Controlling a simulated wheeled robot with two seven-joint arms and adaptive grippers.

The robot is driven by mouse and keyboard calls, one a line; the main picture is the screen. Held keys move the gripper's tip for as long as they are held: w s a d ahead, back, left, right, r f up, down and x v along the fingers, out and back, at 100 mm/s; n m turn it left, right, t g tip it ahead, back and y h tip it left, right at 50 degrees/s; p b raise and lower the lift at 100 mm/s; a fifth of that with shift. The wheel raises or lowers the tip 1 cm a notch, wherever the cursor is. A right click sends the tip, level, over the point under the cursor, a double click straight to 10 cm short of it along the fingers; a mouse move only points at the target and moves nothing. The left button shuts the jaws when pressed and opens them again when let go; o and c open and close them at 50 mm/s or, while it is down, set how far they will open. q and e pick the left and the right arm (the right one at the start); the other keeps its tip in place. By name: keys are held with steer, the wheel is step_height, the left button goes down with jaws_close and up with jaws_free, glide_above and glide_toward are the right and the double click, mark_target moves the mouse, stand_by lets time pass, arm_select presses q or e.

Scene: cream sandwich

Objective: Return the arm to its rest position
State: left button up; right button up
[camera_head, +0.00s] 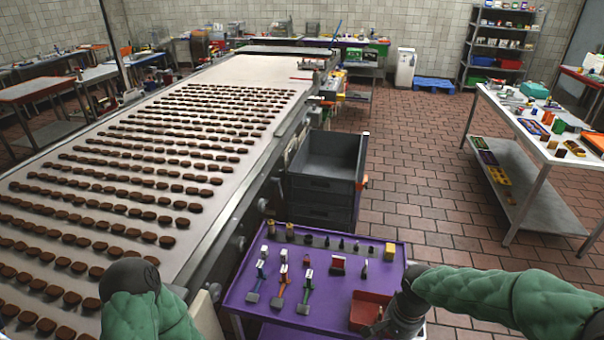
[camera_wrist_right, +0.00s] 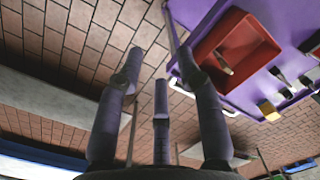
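My right arm comes in from the right in the head view, in a green quilted sleeve. Its dark gripper (camera_head: 384,326) is low at the front right corner of the purple cart (camera_head: 334,257), close to the red tray (camera_head: 362,309). In the right wrist view the gripper (camera_wrist_right: 160,66) has its fingers spread, with nothing between them. The red tray (camera_wrist_right: 252,50) is beyond the fingers there, holding a small object. My left arm (camera_head: 140,300) shows at the lower left as a green sleeve and dark joint; its gripper is not visible.
A long conveyor (camera_head: 262,72) with rows of brown biscuits fills the left. Small tools stand on the cart. A white table (camera_head: 545,150) is at the right. Brick floor (camera_head: 430,190) between is clear.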

steer(key=s+a+f+n+y+b, duration=0.1)
steer(key=s+a+f, duration=0.2)
steer(key=f, duration=0.7)
steer(key=s+a+f+n+y+b, duration=0.1)
steer(key=s+a+f, duration=0.3)
steer(key=f, duration=0.6)
steer(key=s+a+f+n+y+b, duration=0.1)
steer(key=s+a+f+n+b, duration=0.2)
steer(key=f, duration=0.7)
steer(key=shift+s+a+f+t, duration=0.15)
steer(key=shift+s+a+t, duration=0.15)
steer(key=shift+s+a, duration=0.55)
